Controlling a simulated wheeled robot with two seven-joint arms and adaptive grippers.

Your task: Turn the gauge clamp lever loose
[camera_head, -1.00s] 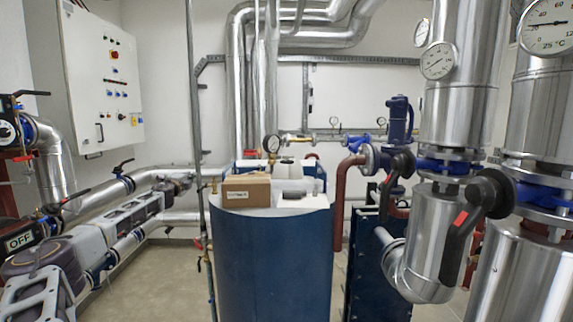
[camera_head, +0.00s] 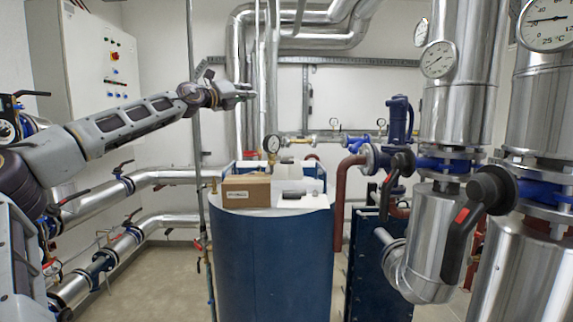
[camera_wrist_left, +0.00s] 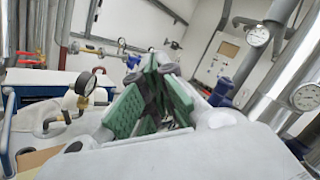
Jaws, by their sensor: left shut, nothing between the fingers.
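My right gripper is not in view.
A cardboard box (camera_head: 247,191) and a white sheet (camera_head: 310,201) with a dark item lie on the blue tank (camera_head: 270,260). A thin vertical pipe (camera_head: 195,130) stands left of the tank, close to my left arm in the picture. Large metal pipes (camera_head: 458,100) fill the right.

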